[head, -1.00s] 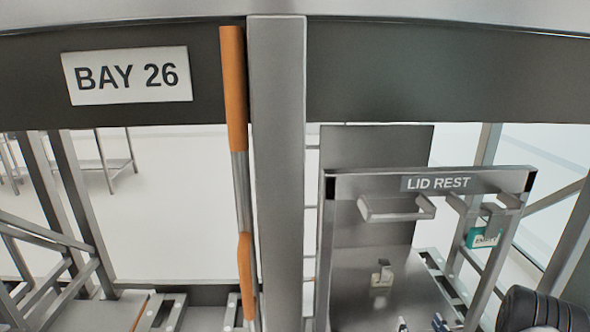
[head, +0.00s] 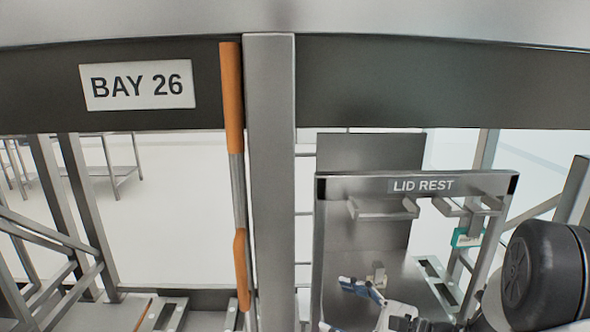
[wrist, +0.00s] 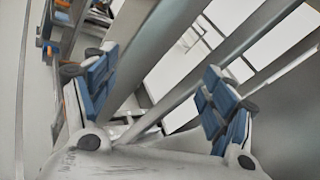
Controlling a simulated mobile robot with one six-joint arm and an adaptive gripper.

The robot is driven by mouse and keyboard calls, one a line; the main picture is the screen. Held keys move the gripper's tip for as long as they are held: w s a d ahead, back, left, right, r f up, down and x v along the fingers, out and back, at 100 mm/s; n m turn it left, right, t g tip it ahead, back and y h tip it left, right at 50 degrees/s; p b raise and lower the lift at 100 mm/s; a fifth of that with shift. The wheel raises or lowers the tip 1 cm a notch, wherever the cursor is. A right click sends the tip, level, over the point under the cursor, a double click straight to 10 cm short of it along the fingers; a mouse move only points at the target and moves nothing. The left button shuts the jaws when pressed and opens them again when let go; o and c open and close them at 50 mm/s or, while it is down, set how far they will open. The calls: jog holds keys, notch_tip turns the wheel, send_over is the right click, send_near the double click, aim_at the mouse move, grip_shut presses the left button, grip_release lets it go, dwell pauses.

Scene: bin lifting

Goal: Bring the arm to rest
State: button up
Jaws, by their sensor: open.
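My gripper (wrist: 155,105) is open in the wrist view, its two blue-padded fingers wide apart with nothing held between them. Grey metal bars of the frame show behind the gap. In the head view my gripper (head: 362,302) shows low at the right of centre, in front of the lid rest (head: 350,185), a grey metal stand with hooks. My arm enters from the lower right, with a large dark joint at the right edge. I cannot tell the exact gap between gripper and stand.
A grey upright post (head: 270,180) stands at centre, with an orange-gripped pole (head: 238,170) beside it. A dark beam with a BAY 26 sign (head: 137,85) crosses above. A teal tag (head: 467,238) hangs at the lid rest. Open pale floor lies behind.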

jog(key=s+a+r+n+g+h, duration=0.1)
jog(key=s+a+n+g+h, duration=0.2)
jog(key=s, duration=0.4)
jog(key=s+a+r+n+g, duration=0.1)
jog(key=s+a+n+g, duration=0.15)
jog(key=s+n, duration=0.3)
jog(key=s+a+r+n+g+h, duration=0.1)
jog(key=s+r+n+g+h, duration=0.2)
jog(key=s, duration=0.5)
jog(key=s+d+n+t+h, duration=0.3)
jog(key=s+d+n+h, duration=0.3)
jog(key=d, duration=0.4)
jog(key=shift+s+r+n+h, duration=0.3)
jog(key=shift+n+h, duration=0.4)
jog(key=shift+n, duration=0.35)
jog(key=shift+d+r+t, duration=0.2)
jog(key=shift+d+t, duration=0.2)
jog(key=shift+t, duration=0.15)
jog(key=shift+c, duration=0.2)
